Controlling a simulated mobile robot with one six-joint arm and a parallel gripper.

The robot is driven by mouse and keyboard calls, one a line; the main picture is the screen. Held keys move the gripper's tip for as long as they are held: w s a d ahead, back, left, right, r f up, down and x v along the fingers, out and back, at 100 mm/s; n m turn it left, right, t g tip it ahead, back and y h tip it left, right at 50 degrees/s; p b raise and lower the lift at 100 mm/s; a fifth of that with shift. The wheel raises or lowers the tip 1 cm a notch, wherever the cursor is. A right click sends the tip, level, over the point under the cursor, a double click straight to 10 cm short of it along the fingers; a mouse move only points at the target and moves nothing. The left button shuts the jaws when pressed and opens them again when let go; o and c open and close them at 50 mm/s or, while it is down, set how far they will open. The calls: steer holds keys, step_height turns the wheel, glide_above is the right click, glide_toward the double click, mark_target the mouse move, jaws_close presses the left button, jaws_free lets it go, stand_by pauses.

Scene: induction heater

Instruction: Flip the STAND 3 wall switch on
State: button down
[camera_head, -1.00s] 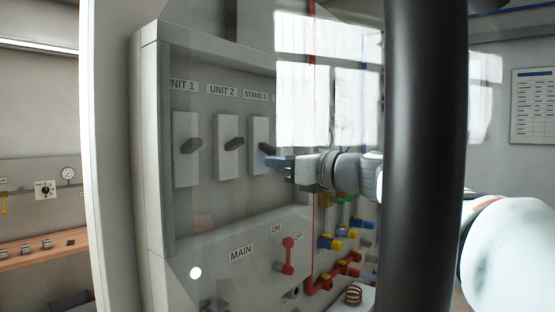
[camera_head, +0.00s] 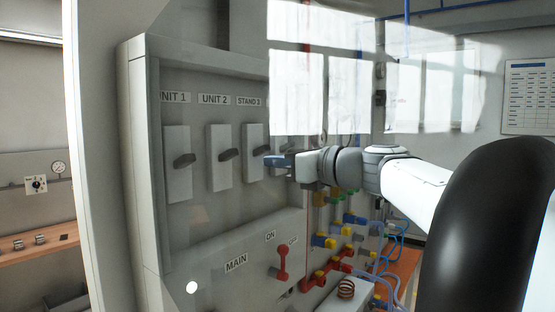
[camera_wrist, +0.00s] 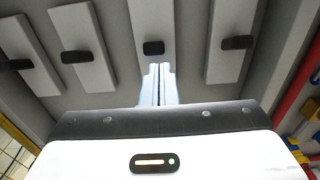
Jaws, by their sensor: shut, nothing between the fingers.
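The STAND 3 switch (camera_head: 252,156) is a pale upright plate with a dark lever, under its label on the grey wall panel in the head view. Its lever appears short and end-on in the wrist view (camera_wrist: 153,48). My gripper (camera_head: 272,160) comes from the right in front of this plate and hides part of it. In the wrist view the closed fingers (camera_wrist: 158,72) point up at the STAND 3 plate, with the tips just below the lever. I cannot tell if they touch it. The fingers are together and empty.
The UNIT 2 switch (camera_head: 220,170) and UNIT 1 switch (camera_head: 178,180) stand to the left. Another switch (camera_wrist: 232,42) is close on the right in the wrist view. The red MAIN handle (camera_head: 283,262) and coloured valves are below. A pale upright edge (camera_head: 85,160) is at left.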

steer(key=s+d+r+p, duration=0.4)
steer(key=d+r+p, duration=0.1)
steer(key=d+r, duration=0.1)
steer(key=shift+r+p, duration=0.35)
steer(key=shift+r, duration=0.15)
